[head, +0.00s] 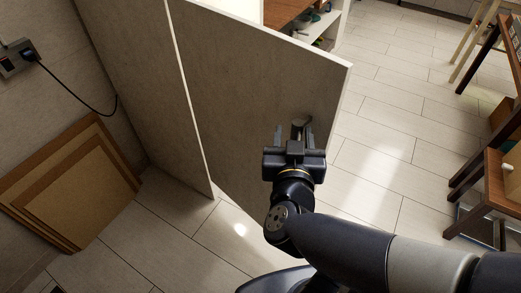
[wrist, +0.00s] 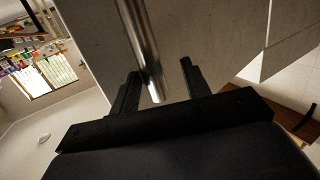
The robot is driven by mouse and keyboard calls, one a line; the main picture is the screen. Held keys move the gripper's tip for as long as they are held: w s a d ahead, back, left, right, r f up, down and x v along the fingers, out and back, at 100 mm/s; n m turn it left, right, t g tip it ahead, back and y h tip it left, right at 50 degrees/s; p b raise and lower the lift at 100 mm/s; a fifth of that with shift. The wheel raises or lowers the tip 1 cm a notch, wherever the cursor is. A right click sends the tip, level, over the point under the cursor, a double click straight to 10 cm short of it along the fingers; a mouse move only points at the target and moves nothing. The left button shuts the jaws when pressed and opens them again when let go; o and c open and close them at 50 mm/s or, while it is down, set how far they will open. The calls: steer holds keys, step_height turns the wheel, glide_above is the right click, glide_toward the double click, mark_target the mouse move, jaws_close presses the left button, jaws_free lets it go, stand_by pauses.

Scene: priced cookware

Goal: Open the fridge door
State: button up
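The fridge door (head: 245,85) is a large grey panel in the middle of the head view; it also fills the upper middle of the wrist view (wrist: 215,40). A pale strip runs along its left side; I cannot tell for sure whether the door stands ajar. Its metal bar handle (wrist: 143,45) shows in the wrist view, and its end shows in the head view (head: 301,122). My gripper (head: 292,136) is at the handle, its fingers apart. In the wrist view the handle lies between the two fingers (wrist: 161,78), nearer the left one, with a gap to the right one.
Flat brown boards (head: 75,180) lean on the left wall beside a socket with a black cable (head: 75,95). Shelves (head: 325,30) stand beyond the door. Dark wooden furniture (head: 490,190) stands at the right. The tiled floor (head: 385,125) right of the door is clear.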

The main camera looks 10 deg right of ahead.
steer(key=shift+s+a+p, duration=0.2)
steer(key=shift+s+a, duration=0.15)
steer(key=shift+a, duration=0.35)
steer(key=shift+s+a+p, duration=0.15)
steer(key=shift+s+a, duration=0.15)
steer(key=shift+a, duration=0.45)
steer(key=shift+s+a+p, duration=0.2)
steer(key=shift+s+a, duration=0.15)
steer(key=shift+a, duration=0.35)
steer(key=shift+s+a+f, duration=0.1)
steer(key=shift+s+a, duration=0.15)
steer(key=shift+a, duration=0.6)
steer(key=shift+s+a, duration=0.35)
steer(key=shift+a, duration=0.2)
steer(key=shift+s+a, duration=0.3)
steer(key=shift+a, duration=0.2)
steer(key=shift+p, duration=0.35)
